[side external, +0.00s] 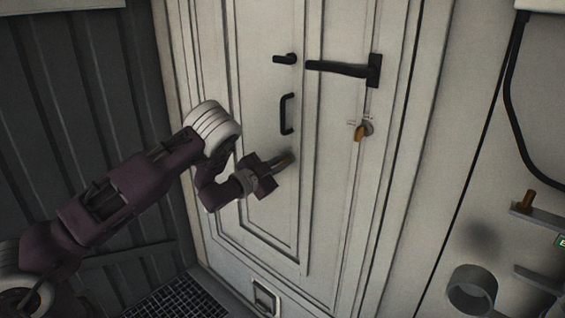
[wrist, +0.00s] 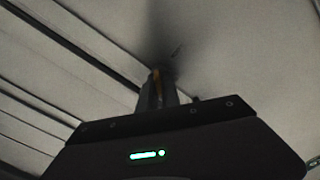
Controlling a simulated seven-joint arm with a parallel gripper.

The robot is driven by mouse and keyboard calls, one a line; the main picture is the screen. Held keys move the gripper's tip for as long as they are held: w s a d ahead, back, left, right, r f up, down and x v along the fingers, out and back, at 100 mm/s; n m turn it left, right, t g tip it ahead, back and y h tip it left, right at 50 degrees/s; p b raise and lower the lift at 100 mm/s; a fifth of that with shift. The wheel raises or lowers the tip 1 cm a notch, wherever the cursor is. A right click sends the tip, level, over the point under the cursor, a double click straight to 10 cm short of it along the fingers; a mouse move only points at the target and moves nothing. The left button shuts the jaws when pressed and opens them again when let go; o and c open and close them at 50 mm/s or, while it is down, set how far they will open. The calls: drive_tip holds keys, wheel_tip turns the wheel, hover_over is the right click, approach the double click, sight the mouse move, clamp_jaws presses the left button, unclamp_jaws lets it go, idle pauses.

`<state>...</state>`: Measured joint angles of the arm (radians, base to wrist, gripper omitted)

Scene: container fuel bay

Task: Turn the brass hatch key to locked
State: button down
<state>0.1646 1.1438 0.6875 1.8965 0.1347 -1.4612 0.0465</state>
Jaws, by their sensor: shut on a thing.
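My gripper (side external: 284,161) is at the pale door panel, below the black pull handle. It is shut on a brass-coloured piece, which looks like a key. In the wrist view this brass piece (wrist: 156,88) shows as a narrow strip between the fingers, close to the pale surface. The fingers hide most of it, so its angle and seating cannot be told. A small dark mark (wrist: 177,51) is on the panel just beyond it.
The door carries a black pull handle (side external: 287,114), a small black lever (side external: 286,59) and a long black latch bar (side external: 340,69). At right are a shelf (side external: 540,220) with a brass piece and a grey ring holder (side external: 472,290). A floor grate (side external: 180,300) lies below.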

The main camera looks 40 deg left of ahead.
drive_tip(key=m, duration=0.5)
drive_tip(key=shift+f+m, duration=0.1)
drive_tip(key=shift+m, duration=2.4)
drive_tip(key=c, duration=1.6)
unclamp_jaws()
drive_tip(key=shift+o, duration=0.2)
drive_tip(key=s, duration=0.7)
